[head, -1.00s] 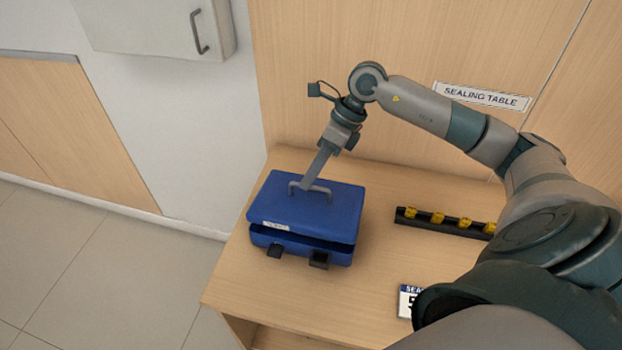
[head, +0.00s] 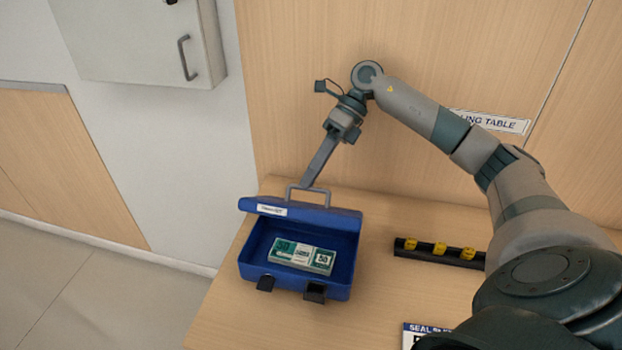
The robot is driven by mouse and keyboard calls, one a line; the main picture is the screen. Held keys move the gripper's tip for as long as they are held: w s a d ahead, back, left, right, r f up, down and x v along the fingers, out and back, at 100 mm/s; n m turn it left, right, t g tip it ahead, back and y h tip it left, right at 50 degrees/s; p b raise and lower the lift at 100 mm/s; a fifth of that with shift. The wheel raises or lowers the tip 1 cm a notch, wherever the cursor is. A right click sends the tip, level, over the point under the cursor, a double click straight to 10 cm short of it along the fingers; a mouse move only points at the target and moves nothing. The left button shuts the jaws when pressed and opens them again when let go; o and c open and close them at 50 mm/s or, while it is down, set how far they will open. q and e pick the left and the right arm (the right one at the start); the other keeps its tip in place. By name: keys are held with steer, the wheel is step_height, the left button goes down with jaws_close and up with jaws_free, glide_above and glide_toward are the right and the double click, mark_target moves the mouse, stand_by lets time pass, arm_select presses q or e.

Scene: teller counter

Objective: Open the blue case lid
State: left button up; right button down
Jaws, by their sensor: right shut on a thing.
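The blue case (head: 257,251) stands on the wooden table, its two dark latches (head: 314,293) hanging open at the front. Its lid (head: 325,217) is raised and tilted back, so the inside shows. A banded green and white bundle (head: 302,256) lies in the case. My right gripper (head: 307,184) is at the grey handle (head: 308,190) on the lid and is shut on it; the fingertips are partly hidden behind the handle and lid. My left gripper is not in view.
A black rack with several yellow pieces (head: 440,250) lies right of the case. A label card (head: 425,330) is near the front, partly hidden by my right arm. The table (head: 225,310) is bare left of the case. A wall cabinet (head: 140,40) hangs at upper left.

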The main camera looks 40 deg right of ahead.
steer(key=shift+s+f, duration=0.1)
steer(key=shift+f, duration=0.3)
steer(key=c, duration=1.9)
jaws_free()
steer(key=shift+o, duration=0.3)
steer(key=shift+d, duration=0.15)
steer(key=shift+w, duration=0.2)
steer(key=shift+r, duration=0.15)
